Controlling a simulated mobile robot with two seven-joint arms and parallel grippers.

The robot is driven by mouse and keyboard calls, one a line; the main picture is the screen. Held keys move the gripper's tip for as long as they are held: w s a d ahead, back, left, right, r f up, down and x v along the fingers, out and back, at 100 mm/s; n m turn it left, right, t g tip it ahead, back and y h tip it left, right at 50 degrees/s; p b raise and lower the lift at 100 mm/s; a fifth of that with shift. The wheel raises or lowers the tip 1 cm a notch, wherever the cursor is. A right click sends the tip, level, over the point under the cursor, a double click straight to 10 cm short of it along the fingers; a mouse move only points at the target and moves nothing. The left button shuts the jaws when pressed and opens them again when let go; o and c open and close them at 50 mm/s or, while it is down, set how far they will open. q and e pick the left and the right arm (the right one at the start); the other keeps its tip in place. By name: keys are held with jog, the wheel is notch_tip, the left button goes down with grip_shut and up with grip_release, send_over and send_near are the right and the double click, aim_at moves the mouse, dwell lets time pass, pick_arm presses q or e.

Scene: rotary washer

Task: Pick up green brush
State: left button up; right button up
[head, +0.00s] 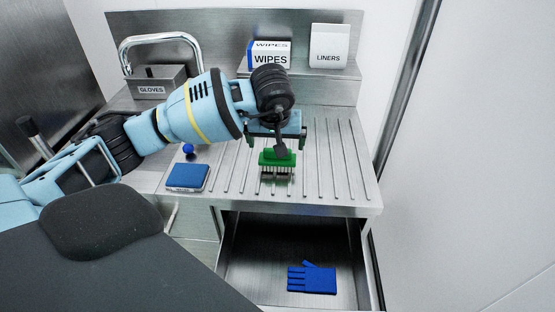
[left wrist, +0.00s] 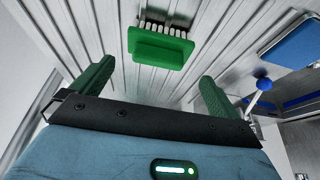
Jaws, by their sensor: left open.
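The green brush (head: 277,159) with pale bristles lies on the grooved steel drainboard, bristles facing the front edge in the head view. In the left wrist view the brush (left wrist: 161,48) shows ahead of the fingers, roughly midway between them. My left gripper (head: 276,140) is above and just behind the brush in the head view. In the left wrist view my left gripper (left wrist: 155,88) has its two green-padded fingers wide apart with nothing between them. It appears apart from the brush. My right gripper is not in view.
A blue sponge-like pad (head: 188,176) and a blue ball (head: 187,148) are left of the brush. Wipes (head: 269,56), liners (head: 329,46) and a gloves box (head: 159,85) stand behind. Below, an open drawer (head: 256,270) holds a blue glove (head: 312,279).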

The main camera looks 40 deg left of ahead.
aim_at(268, 158)
pick_arm(q)
jog(key=shift+x, duration=0.8)
jog(key=shift+w+f, duration=0.15)
jog(key=shift+f, duration=0.1)
jog(key=x, duration=0.4)
jog(key=shift+w+f, duration=0.2)
jog(key=shift+f, duration=0.1)
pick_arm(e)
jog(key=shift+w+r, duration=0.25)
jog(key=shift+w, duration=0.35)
pick_arm(q)
jog(key=shift+c, duration=0.3)
jog(key=c, duration=0.7)
jog(key=shift+o, duration=0.2)
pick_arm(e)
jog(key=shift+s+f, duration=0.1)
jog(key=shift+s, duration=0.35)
